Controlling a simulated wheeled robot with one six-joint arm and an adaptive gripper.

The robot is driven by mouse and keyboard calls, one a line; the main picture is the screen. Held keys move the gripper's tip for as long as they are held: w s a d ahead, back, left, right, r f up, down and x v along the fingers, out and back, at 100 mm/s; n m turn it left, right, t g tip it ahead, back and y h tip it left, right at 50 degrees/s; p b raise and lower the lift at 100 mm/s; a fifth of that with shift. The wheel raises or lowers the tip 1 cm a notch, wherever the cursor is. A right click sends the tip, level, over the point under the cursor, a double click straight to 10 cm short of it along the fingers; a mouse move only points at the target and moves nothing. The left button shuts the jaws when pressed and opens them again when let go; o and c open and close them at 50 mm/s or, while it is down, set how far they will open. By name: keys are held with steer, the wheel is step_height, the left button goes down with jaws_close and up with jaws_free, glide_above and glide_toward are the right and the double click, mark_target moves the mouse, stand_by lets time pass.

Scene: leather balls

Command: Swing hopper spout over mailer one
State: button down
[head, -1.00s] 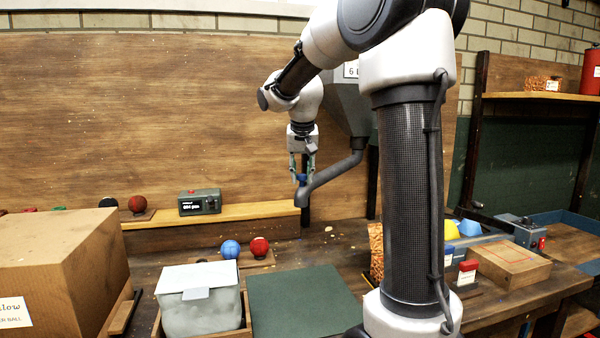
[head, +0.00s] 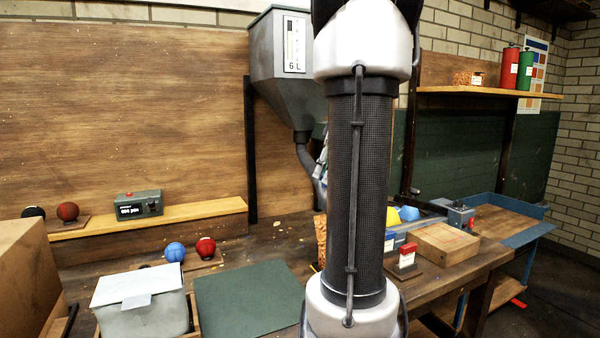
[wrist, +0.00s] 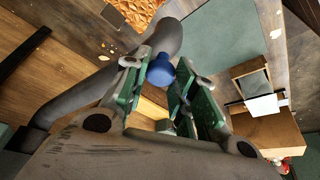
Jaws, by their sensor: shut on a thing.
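The grey hopper (head: 285,75) hangs on the back panel. Its bent grey spout (head: 305,160) runs down and right until my arm column hides it. In the wrist view the spout (wrist: 165,38) curves past the blue knob (wrist: 160,72). My gripper (wrist: 172,85) is shut on that knob between its green-padded fingers. In the head view the gripper is mostly hidden behind my arm. A pale grey mailer (head: 142,312) with a white flap stands in a wooden frame at lower left; no number is readable on it. The spout is right of the mailer, apart from it.
A green mat (head: 250,298) lies flat right of the mailer. Blue (head: 175,252) and red (head: 205,247) balls stand behind it. A brown carton (head: 25,280) is at far left. Orange filler (head: 320,240) and a wooden block (head: 438,243) are to the right.

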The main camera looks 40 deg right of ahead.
steer(key=s+d+n+y, duration=0.1)
steer(key=s+d+n, duration=0.1)
steer(key=d, duration=0.4)
steer(key=shift+s+d+n+g, duration=0.25)
steer(key=shift+d+n+g, duration=0.05)
steer(key=shift+n, duration=0.1)
steer(key=shift+d, duration=0.1)
steer(key=c, duration=1.1)
jaws_free()
steer(key=shift+d, duration=0.1)
steer(key=shift+c, duration=0.2)
steer(key=v, duration=1.2)
steer(key=shift+s, duration=0.1)
